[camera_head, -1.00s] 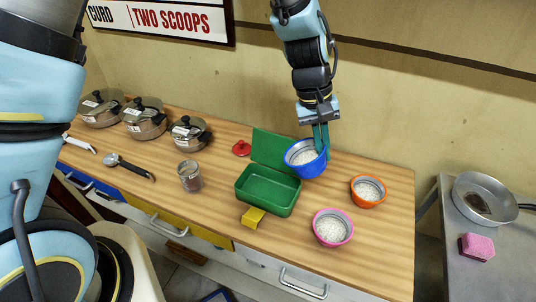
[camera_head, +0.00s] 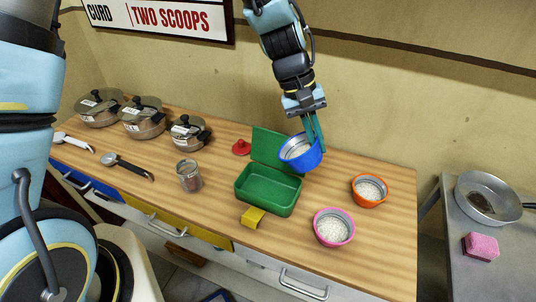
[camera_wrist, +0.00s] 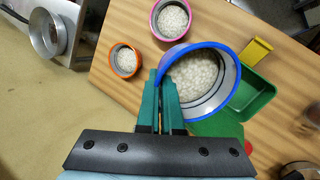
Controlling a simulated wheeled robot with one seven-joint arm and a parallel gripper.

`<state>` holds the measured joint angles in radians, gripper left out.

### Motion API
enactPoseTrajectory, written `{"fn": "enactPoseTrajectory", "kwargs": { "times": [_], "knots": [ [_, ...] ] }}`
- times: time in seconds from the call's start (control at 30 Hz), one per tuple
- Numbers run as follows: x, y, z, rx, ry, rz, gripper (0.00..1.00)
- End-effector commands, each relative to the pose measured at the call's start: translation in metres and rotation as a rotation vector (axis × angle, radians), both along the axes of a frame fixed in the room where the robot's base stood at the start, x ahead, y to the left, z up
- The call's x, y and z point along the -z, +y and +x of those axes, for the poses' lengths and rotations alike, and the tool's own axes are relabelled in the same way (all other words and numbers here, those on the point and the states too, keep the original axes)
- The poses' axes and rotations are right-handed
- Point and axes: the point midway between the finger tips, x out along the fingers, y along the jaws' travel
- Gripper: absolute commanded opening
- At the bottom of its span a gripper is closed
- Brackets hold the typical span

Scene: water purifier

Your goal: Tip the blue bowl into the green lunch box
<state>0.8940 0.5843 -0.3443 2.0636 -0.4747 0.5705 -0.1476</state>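The blue bowl (camera_head: 301,153) holds white rice-like grains and is tilted toward the left, near the right back corner of the green lunch box. My gripper (camera_head: 314,132) is shut on the bowl's rim from above. In the wrist view the blue bowl (camera_wrist: 199,82) shows its grains inside, and the teal fingers of my gripper (camera_wrist: 163,92) pinch its rim. The green lunch box (camera_head: 268,190) is open with its lid standing up at the back, and its visible inside looks empty. The bowl covers part of the lunch box in the wrist view.
A pink bowl (camera_head: 333,227) and an orange bowl (camera_head: 369,190), both with white grains, stand to the right. A glass jar (camera_head: 189,175) and red lid (camera_head: 241,147) stand left. Several pots line the back left.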

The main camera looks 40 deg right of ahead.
Motion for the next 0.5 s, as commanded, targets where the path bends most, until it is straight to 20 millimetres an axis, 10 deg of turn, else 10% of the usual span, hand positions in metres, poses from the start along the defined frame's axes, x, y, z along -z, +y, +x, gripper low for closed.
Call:
{"fn": "enactPoseTrajectory", "kwargs": {
  "times": [0.5],
  "knots": [
    [-0.0045,0.0041,0.0068,-0.002,0.06,-0.039,0.0]
  ]
}}
